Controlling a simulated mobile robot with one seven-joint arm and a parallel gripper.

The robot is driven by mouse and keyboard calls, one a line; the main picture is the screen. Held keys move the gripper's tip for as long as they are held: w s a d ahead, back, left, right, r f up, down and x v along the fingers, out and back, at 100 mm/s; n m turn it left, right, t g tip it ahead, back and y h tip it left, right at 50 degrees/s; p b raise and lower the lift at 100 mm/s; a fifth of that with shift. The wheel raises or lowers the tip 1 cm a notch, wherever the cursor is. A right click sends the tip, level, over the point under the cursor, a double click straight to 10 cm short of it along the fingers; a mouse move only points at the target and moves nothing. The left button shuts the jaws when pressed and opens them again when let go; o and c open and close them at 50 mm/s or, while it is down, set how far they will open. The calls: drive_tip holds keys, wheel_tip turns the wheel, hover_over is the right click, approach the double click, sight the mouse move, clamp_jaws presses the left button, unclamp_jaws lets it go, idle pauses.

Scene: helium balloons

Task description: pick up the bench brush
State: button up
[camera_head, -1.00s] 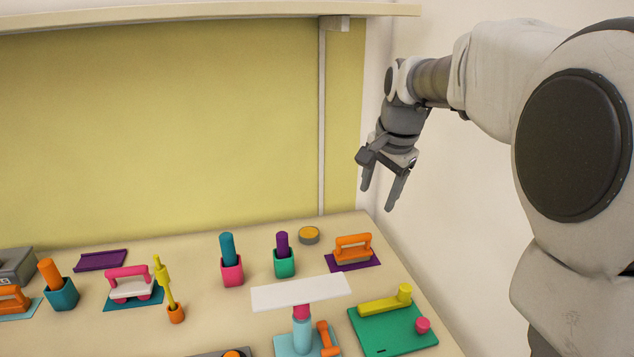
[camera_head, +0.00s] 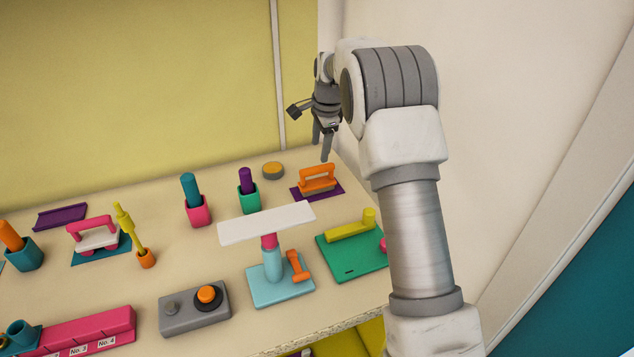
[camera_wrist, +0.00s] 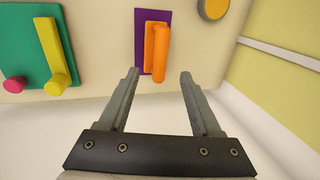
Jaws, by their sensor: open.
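An orange brush-like block with a raised bar handle (camera_head: 319,179) sits on a purple mat (camera_head: 334,193) at the right back of the bench. In the wrist view this orange handle (camera_wrist: 158,50) lies on the purple mat (camera_wrist: 140,24), just beyond and between my fingertips. My gripper (camera_head: 322,148) is open and empty, pointing down above the bench near the orange block. The wrist view shows both fingers (camera_wrist: 160,73) apart with nothing between them. A similar pink-handled block (camera_head: 92,233) stands on a teal mat at the left.
A green board with a yellow lever (camera_head: 352,229) lies in front of the orange block. A round yellow-topped disc (camera_head: 273,170) is behind it. A white plate on a light-blue stand (camera_head: 266,223) rises at the centre. Pink and green cups stand behind. The wall is close on the right.

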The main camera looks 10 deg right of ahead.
sight(316, 167)
drive_tip(key=x, duration=1)
drive_tip(key=shift+a+f, duration=0.15)
drive_tip(key=shift+f, duration=0.2)
drive_tip(key=shift+c, duration=0.2)
clamp_jaws()
